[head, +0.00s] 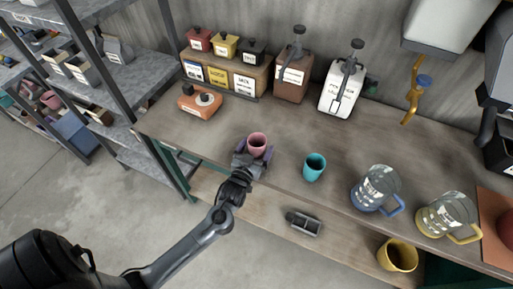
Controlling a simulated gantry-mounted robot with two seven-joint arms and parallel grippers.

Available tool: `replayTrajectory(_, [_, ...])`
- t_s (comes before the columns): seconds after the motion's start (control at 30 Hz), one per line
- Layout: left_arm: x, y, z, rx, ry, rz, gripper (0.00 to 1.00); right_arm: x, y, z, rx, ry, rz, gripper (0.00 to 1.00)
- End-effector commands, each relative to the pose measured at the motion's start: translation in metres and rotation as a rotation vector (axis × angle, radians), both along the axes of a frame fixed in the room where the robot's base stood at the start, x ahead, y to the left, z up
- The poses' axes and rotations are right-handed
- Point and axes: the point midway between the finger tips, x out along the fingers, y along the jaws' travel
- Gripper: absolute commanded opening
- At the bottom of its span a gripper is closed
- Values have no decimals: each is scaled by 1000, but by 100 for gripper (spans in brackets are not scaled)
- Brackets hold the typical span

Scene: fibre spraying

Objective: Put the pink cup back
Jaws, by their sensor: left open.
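The pink cup (257,145) stands upright near the front left of the workbench. My left gripper (253,160) is at the bench's front edge, with its open fingers on either side of the cup's near side. I cannot tell whether the fingers touch the cup. A teal cup (314,167) stands upright to the right of the pink cup, a short way apart. My right gripper is not in view.
Blue-handled (376,188) and yellow-handled (446,215) jugs stand on the right. An orange device (199,101) lies back left, near labelled boxes. Two pump containers (342,86) stand behind. A yellow cup (397,255) sits on the lower shelf. The bench middle is clear.

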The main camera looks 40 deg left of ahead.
Motion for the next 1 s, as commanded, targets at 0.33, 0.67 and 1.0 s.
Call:
replayTrajectory(0.33, [-55, -19, 1, -3, 5, 0, 91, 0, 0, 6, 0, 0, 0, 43])
replayTrajectory(0.67, [-100, -34, 4, -1, 3, 0, 91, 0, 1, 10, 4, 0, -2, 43])
replayTrajectory(1.0, [-112, -56, -8, -74, 183, -86, 91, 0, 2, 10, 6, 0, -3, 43])
